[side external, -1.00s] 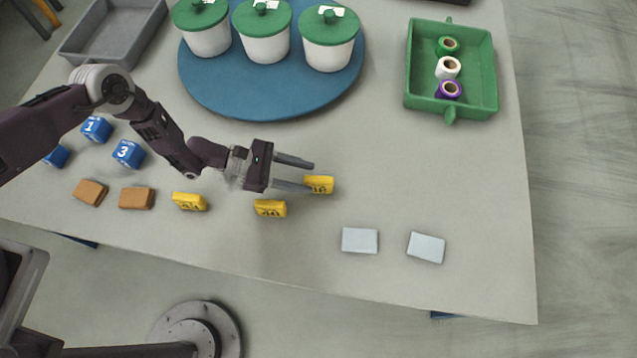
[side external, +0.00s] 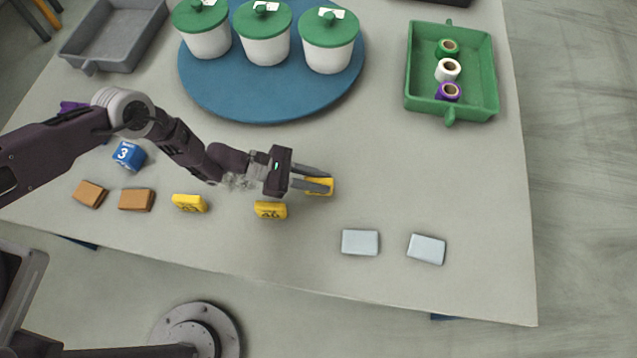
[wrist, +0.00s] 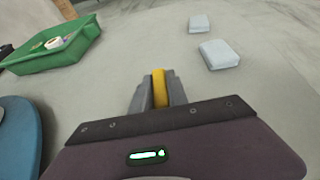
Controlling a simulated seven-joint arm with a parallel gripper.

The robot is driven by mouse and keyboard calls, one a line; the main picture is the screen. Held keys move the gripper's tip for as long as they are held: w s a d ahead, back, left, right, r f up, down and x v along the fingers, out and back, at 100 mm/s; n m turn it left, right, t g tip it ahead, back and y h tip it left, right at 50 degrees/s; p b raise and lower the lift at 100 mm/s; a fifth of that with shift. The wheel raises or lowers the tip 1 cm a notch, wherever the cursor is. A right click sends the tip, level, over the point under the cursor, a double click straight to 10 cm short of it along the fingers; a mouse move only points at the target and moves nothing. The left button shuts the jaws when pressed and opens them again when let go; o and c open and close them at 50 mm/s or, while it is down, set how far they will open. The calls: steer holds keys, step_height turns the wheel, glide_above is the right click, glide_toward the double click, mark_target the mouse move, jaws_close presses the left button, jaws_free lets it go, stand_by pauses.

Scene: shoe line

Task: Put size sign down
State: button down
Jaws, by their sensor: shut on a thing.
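My gripper (side external: 318,181) is shut on a yellow size sign (side external: 319,189), the rightmost of the yellow ones, at the table's middle. In the wrist view the yellow sign (wrist: 159,88) shows edge-on between the two fingers (wrist: 159,92). The fingers cover much of it, so its number is hidden. I cannot tell whether it touches the table. A second yellow sign (side external: 270,210) stands just in front and to the left of my gripper. A third yellow sign (side external: 189,203) stands farther left.
Two pale blocks (side external: 360,243) (side external: 426,249) lie to the right near the front edge. Two brown blocks (side external: 136,199) and a blue numbered cube (side external: 128,155) are at left. A green tray (side external: 478,104) with spools and a blue round mat (side external: 225,98) with lidded pots lie behind.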

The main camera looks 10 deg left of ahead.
mark_target(318, 181)
step_height(318, 181, up, 10)
steer(key=shift+r, duration=0.1)
steer(key=w+a+n+t+y, duration=0.15)
steer(key=w+a, duration=0.25)
steer(key=a, duration=0.6)
steer(key=w+a+n+t, duration=0.2)
steer(key=w+a+t, duration=0.15)
steer(key=a, duration=0.65)
steer(key=s+a+n+t+y, duration=0.2)
steer(key=a+n+t, duration=0.15)
steer(key=a, duration=1.55)
steer(key=shift+n+y, duration=0.25)
steer(key=shift+n, duration=0.15)
steer(key=f, duration=0.6)
steer(key=a+f, duration=0.1)
steer(key=f, duration=0.3)
steer(key=shift+w, duration=0.1)
steer(key=c, duration=1.3)
jaws_free()
steer(key=shift+f, duration=0.1)
